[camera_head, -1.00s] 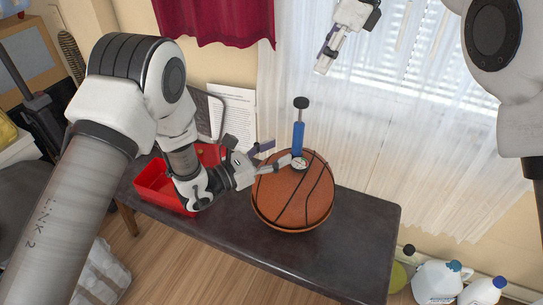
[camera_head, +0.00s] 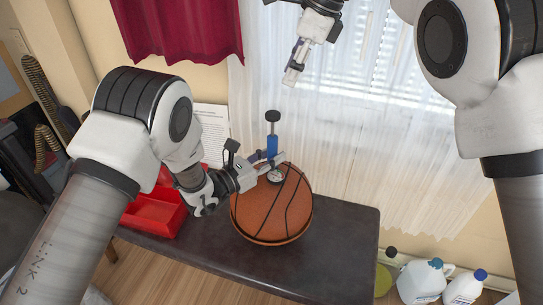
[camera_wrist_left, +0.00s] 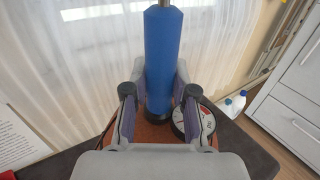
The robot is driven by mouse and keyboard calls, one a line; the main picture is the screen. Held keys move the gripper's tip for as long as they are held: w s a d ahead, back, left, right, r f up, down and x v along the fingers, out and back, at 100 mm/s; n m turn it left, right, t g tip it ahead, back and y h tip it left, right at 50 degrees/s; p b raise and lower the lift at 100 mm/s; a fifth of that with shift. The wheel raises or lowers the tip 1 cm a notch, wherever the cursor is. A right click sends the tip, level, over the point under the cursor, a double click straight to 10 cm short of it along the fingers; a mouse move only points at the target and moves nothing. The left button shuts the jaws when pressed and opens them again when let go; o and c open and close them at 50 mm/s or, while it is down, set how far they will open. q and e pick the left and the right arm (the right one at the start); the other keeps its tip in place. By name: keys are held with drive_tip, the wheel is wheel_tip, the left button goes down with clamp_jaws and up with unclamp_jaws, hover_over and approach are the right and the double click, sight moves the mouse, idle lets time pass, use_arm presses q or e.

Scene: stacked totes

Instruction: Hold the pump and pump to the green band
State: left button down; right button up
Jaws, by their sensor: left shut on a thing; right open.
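The pump has a blue barrel (camera_head: 272,143) and a black knob handle (camera_head: 272,116). It stands upright at the top of an orange basketball (camera_head: 270,210). My left gripper (camera_head: 271,160) is shut on the lower barrel; the left wrist view shows the blue barrel (camera_wrist_left: 163,60) between its fingers. A round gauge (camera_head: 275,176) sits at the pump's foot. It also shows in the left wrist view (camera_wrist_left: 206,122), partly behind a finger, with a pale face and red marks; I cannot make out its needle or a green band. My right gripper (camera_head: 293,76) is open and empty, above the pump handle.
The ball rests on a dark bench (camera_head: 335,235). A red bin (camera_head: 152,214) stands left of it, beneath my left arm. A printed sheet (camera_head: 211,125) leans behind. White jugs (camera_head: 425,280) stand on the floor at right. A sheer curtain (camera_head: 365,130) hangs behind.

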clamp_jaws()
drive_tip(key=a+m, duration=0.1)
drive_tip(key=m, duration=0.9)
drive_tip(key=a+f+m+g, duration=0.1)
drive_tip(key=m, duration=1)
drive_tip(key=w+a+f+m, duration=0.1)
drive_tip(key=m, duration=1)
drive_tip(key=shift+a+g, duration=0.3)
drive_tip(key=shift+s+f, duration=0.1)
drive_tip(key=shift+f, duration=2.1)
